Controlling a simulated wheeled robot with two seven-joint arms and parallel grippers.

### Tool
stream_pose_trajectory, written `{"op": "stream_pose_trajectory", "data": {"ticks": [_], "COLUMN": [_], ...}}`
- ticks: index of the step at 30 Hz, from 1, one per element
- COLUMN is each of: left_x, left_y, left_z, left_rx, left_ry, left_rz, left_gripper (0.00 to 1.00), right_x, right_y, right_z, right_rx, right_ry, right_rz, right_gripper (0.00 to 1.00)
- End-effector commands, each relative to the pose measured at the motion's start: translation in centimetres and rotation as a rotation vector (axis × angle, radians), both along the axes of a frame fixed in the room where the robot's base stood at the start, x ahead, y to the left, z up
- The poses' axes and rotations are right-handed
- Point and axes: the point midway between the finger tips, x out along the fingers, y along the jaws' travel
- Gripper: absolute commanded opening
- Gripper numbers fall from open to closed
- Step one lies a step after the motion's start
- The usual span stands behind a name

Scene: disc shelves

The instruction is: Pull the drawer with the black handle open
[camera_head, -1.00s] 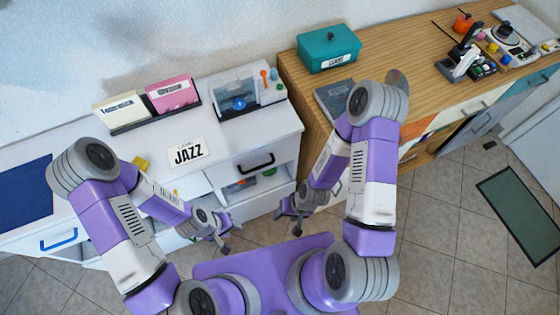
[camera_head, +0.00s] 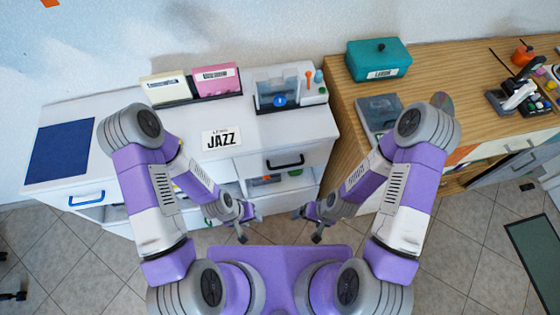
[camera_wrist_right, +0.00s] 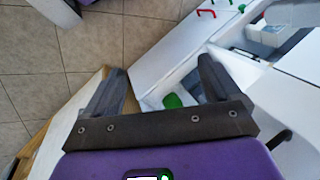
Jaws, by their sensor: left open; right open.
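The drawer (camera_head: 255,168) with the black handle (camera_head: 285,162) is in the right part of the white cabinet, above an open shelf space. It looks shut. My left gripper (camera_head: 248,224) is open and empty, below and left of the handle in the head view, apart from it. My right gripper (camera_head: 308,222) is open and empty, below and slightly right of the handle, also apart from it. In the right wrist view the open fingers (camera_wrist_right: 155,90) have nothing between them that they touch. A dark handle-like piece (camera_wrist_right: 279,139) shows at the right there, partly cut off by the gripper.
The white cabinet's top holds a JAZZ sign (camera_head: 221,139), a cream box (camera_head: 165,87), a pink box (camera_head: 215,78) and a blue mat (camera_head: 60,150). A blue handle (camera_head: 86,199) is at its left. A wooden counter (camera_head: 345,100) with a teal box (camera_head: 379,60) adjoins on the right. Tiled floor is open in front.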

Motion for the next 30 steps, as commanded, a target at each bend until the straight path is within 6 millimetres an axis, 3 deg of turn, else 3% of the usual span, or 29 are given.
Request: {"op": "stream_pose_trajectory", "data": {"ticks": [1, 5, 9, 12, 14, 17, 21, 27, 30], "left_x": [0.0, 0.0, 0.0, 0.0, 0.0, 0.0, 0.0, 0.0, 0.0], "left_y": [0.0, 0.0, 0.0, 0.0, 0.0, 0.0, 0.0, 0.0, 0.0], "left_z": [-0.1, -0.7, -1.8, -2.7, -3.1, -4.1, -5.3, -6.7, -7.0], "left_rx": [0.000, 0.000, 0.000, 0.000, 0.000, 0.000, 0.000, 0.000, 0.000], "left_ry": [0.000, 0.000, 0.000, 0.000, 0.000, 0.000, 0.000, 0.000, 0.000], "left_rz": [0.000, 0.000, 0.000, 0.000, 0.000, 0.000, 0.000, 0.000, 0.000], "left_gripper": [0.43, 0.43, 0.43, 0.43, 0.43, 0.43, 0.43, 0.43, 0.43], "right_x": [-0.2, -2.2, -5.6, -6.9, -6.7, -5.2, -0.3, 7.8, 10.2], "right_y": [-0.1, -0.6, -0.1, 1.7, 3.0, 5.0, 6.2, 3.6, 1.8], "right_z": [-0.2, -1.5, -2.5, -1.9, -1.3, 0.1, 2.1, 4.0, 4.4], "right_rx": [-0.001, -0.004, 0.021, 0.078, 0.131, 0.245, 0.475, 0.885, 1.040], "right_ry": [0.020, 0.197, 0.580, 0.892, 1.077, 1.378, 1.787, 2.249, 2.377], "right_rz": [-0.018, -0.173, -0.530, -0.824, -0.993, -1.232, -1.500, -1.666, -1.670], "right_gripper": [0.82, 0.62, 0.41, 0.38, 0.38, 0.38, 0.38, 0.38, 0.38]}}
